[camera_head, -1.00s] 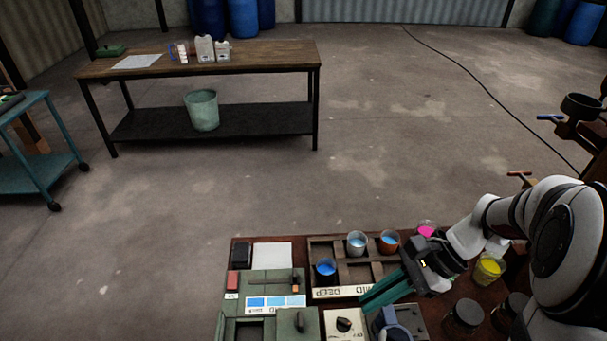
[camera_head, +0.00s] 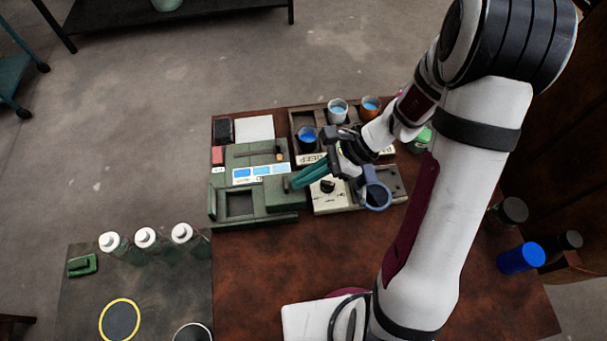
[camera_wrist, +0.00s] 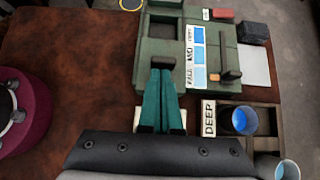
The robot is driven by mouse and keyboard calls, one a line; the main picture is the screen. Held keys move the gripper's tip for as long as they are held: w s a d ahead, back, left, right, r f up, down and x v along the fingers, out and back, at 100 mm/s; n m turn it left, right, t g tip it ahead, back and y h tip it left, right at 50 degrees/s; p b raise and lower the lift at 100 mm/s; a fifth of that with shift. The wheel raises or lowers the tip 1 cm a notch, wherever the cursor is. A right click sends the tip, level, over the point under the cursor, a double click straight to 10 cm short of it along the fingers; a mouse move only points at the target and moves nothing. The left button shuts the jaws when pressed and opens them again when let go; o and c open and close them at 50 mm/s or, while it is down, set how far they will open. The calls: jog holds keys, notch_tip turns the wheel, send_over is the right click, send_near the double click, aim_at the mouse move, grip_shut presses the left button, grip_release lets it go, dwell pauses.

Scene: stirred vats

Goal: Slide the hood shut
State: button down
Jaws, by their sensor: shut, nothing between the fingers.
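The green device (camera_head: 217,195) lies at the left of the bench cluster and has a square recess (camera_head: 240,203) on its near side. The hood (camera_head: 281,197), a green block, sits to the right of that recess, which is uncovered. In the wrist view the hood (camera_wrist: 154,48) lies just beyond my fingertips. My gripper (camera_head: 294,183) has teal fingers, shut and empty, with tips at the hood's right side. The fingers also show in the wrist view (camera_wrist: 160,73). I cannot tell whether they touch the hood; they partly hide its edge.
A cream box with a black knob (camera_head: 328,187) and a blue ring-shaped holder (camera_head: 377,196) are right of the device. A rack with cups, including a blue-filled one (camera_head: 307,138), stands behind. White-capped bottles (camera_head: 146,238) stand at front left.

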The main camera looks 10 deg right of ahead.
aim_at(274, 190)
jog(key=shift+a, duration=0.15)
jog(key=a, duration=1.1)
jog(key=shift+a, duration=0.35)
jog(key=d, duration=0.5)
jog(key=shift+w+d+r, duration=0.15)
jog(key=shift+d+r, duration=0.15)
jog(key=shift+r, duration=0.1)
jog(key=v, duration=0.9)
jog(key=s+r+n+h, duration=0.2)
jog(key=s+n+h, duration=0.1)
jog(key=s+n, duration=0.3)
jog(key=s+d+r+n+h, duration=0.1)
jog(key=s+r+n+h, duration=0.2)
jog(key=s+n, duration=0.3)
jog(key=s+h, duration=0.1)
jog(key=s, duration=0.3)
jog(key=shift+s+d, duration=0.3)
jog(key=shift+s, duration=0.05)
